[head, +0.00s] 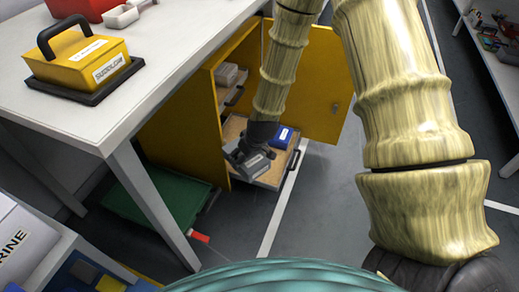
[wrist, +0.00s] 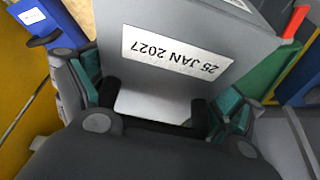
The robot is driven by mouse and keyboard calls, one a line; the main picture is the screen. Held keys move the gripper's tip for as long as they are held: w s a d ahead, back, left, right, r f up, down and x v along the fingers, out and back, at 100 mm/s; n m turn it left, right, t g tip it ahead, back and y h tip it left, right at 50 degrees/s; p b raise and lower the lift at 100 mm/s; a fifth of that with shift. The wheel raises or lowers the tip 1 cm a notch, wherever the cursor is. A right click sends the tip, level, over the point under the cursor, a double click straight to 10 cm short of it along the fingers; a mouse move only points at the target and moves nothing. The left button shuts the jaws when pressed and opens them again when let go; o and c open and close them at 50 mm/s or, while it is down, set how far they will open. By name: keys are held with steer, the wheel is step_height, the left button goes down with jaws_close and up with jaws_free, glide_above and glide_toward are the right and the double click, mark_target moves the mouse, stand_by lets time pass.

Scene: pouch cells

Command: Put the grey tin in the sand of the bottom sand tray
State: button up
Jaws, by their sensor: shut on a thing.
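My gripper (head: 246,154) is shut on the grey tin (head: 258,165), reaching down at the open yellow cabinet. In the wrist view the grey tin (wrist: 190,55) has a white label reading 25 JAN 2027, upside down. The black fingers of my gripper (wrist: 155,108) close at the tin's near end. The bottom sand tray (head: 279,170) is pulled out, with tan sand showing and a black handle at its right side. The tin appears over the tray's near part; I cannot tell whether it touches the sand.
A blue box (head: 282,136) sits in the bottom tray beyond the tin; it also shows in the wrist view (wrist: 35,20). A grey item (head: 228,75) is on an upper shelf. The cabinet door (head: 312,85) stands open. A white table (head: 150,110) is to the left.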

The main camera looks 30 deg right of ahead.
steer(key=shift+n, duration=0.6)
steer(key=s+d+f, duration=0.1)
steer(key=d+f, duration=0.2)
steer(key=f, duration=0.1)
steer(key=s+d+f, duration=0.2)
steer(key=d+f, duration=0.2)
steer(key=s+d+f, duration=0.2)
steer(key=d+f, duration=0.1)
steer(key=f, duration=0.2)
steer(key=shift+d+p, duration=0.3)
steer(key=shift+p, duration=0.1)
steer(key=shift+w+f, duration=0.1)
steer(key=shift+w, duration=0.1)
steer(key=w+b, duration=0.2)
steer(key=w, duration=0.3)
steer(key=w+f+b, duration=0.1)
steer(key=w+b, duration=0.1)
steer(key=w, duration=0.3)
steer(key=w+b, duration=0.2)
steer(key=w, duration=0.3)
steer(key=shift+w+d+f, duration=0.1)
steer(key=shift+w+f, duration=0.05)
steer(key=shift+f, duration=0.05)
steer(key=shift+f+b, duration=1.2)
steer(key=shift+f, duration=0.5)
steer(key=shift+f, duration=0.1)
steer(key=o, duration=1.7)
steer(key=shift+c, duration=0.2)
